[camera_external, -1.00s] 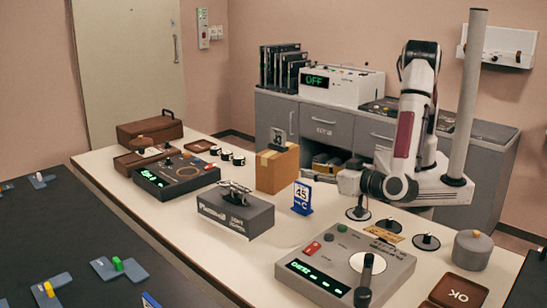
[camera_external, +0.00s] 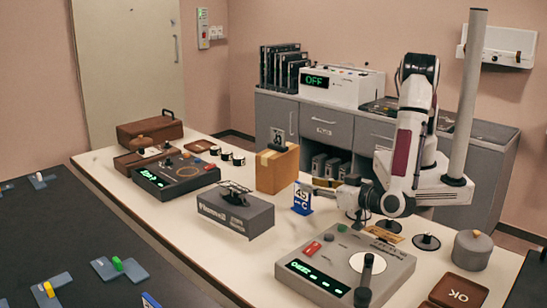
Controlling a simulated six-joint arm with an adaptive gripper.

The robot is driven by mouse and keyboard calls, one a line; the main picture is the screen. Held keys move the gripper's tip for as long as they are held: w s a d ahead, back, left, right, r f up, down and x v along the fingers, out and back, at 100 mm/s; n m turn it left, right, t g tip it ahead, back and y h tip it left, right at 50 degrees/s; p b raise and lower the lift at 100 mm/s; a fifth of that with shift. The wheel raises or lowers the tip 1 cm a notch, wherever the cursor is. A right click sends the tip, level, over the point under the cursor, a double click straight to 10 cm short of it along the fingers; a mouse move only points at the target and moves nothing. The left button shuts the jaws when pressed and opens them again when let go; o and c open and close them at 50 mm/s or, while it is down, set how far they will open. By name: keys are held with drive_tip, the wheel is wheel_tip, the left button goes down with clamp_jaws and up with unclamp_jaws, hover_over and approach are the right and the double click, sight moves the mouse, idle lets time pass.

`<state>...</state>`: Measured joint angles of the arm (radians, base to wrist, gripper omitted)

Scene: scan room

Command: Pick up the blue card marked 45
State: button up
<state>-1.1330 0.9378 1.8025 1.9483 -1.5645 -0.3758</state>
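The blue card marked 45 (camera_external: 302,200) stands on the white table, right of the cardboard box. Its face carries a white panel with the number and a white "C" below. My gripper (camera_external: 316,184) is low at the card's upper right edge, with its fingers pointing left toward it. The fingers are small and overlap the card's edge in the picture. I cannot tell whether they touch the card or are closed on it.
A cardboard box (camera_external: 276,172) with a small dark card on top stands behind the card. A grey block (camera_external: 236,214) is to its left. A grey console (camera_external: 345,268) with a knob is in front. Round-based stands (camera_external: 426,242) and a grey canister (camera_external: 472,250) are at right.

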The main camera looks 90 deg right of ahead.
sight(302, 197)
drive_tip(key=shift+f, duration=0.55)
drive_tip(key=shift+w+d+f, duration=0.15)
drive_tip(key=shift+d+f, duration=0.05)
drive_tip(key=shift+f, duration=0.05)
drive_tip(key=shift+x, duration=1.3)
clamp_jaws()
